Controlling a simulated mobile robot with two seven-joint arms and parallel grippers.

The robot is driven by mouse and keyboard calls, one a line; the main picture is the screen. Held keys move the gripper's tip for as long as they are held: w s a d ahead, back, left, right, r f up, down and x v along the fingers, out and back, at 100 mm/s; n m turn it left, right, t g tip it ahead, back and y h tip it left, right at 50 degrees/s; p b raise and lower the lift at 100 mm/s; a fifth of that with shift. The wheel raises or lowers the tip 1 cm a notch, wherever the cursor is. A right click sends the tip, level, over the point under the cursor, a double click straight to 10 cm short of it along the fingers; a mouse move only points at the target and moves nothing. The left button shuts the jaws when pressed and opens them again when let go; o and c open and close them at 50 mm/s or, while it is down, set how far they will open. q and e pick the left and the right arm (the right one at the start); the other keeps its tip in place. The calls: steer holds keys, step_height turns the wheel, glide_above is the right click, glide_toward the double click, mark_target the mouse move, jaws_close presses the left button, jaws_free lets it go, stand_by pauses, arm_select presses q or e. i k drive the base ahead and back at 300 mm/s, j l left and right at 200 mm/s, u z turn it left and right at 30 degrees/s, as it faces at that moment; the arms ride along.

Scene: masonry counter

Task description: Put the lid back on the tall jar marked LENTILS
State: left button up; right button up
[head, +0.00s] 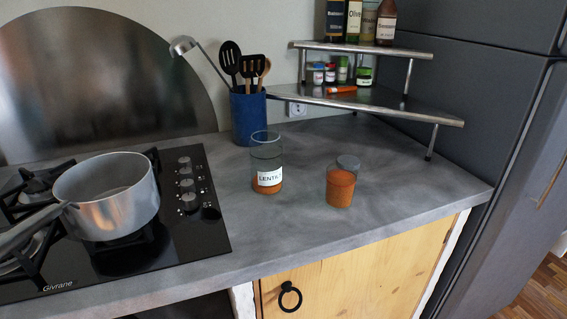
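The tall clear jar marked LENTILS (267,160) stands upright on the grey counter, right of the stove. It has a white label and a little orange-brown content at the bottom. Its top looks open, with a bare rim. A shorter jar (341,186) filled with orange content stands to its right, apart from it. A greyish round top shows on the shorter jar; I cannot tell whether it is a lid or bare glass. I cannot make out a separate loose lid. Neither of my grippers is in view.
A blue utensil holder (249,118) stands close behind the tall jar. A metal corner shelf (385,104) with bottles and small jars is at the back right. A pot (107,197) sits on the black stove (190,235) at left. The counter (320,235) in front of the jars is clear.

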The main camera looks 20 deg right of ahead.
mark_target(266, 144)
steer(key=k+l+u, duration=0.25)
steer(key=l, duration=0.3)
steer(key=k+l+u, duration=0.2)
steer(key=l, duration=0.3)
steer(key=k+l+u, duration=0.25)
steer(key=l, duration=0.2)
steer(key=k+l+u, duration=0.25)
steer(key=l, duration=0.2)
